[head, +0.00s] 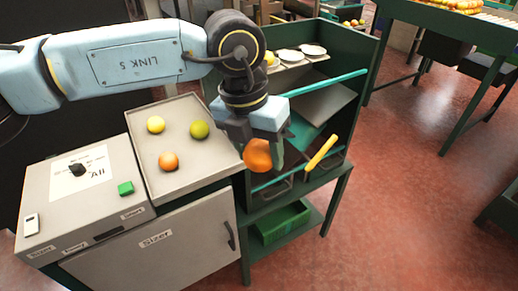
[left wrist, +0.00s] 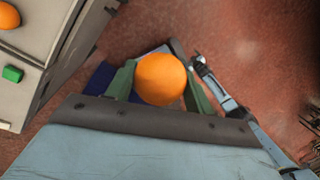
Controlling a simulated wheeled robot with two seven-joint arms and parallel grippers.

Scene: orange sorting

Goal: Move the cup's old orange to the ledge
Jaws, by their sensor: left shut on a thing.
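My left gripper (head: 262,148) is shut on an orange (head: 258,154), held between its green fingers beside the right edge of the sorting tray and in front of the green rack. In the left wrist view the orange (left wrist: 161,79) sits between both fingers, with red floor beyond it. At the top of the rack is a pale ledge (head: 292,63) with white saucers (head: 312,50) and a yellow fruit (head: 270,59). I cannot make out a cup. My right gripper is not clearly in either view.
A grey tray (head: 180,102) on the sizer cabinet (head: 168,246) holds a yellow, a green and an orange fruit. A green block (head: 126,188) lies on the panel. A yellow bar (head: 321,153) sticks out of the rack.

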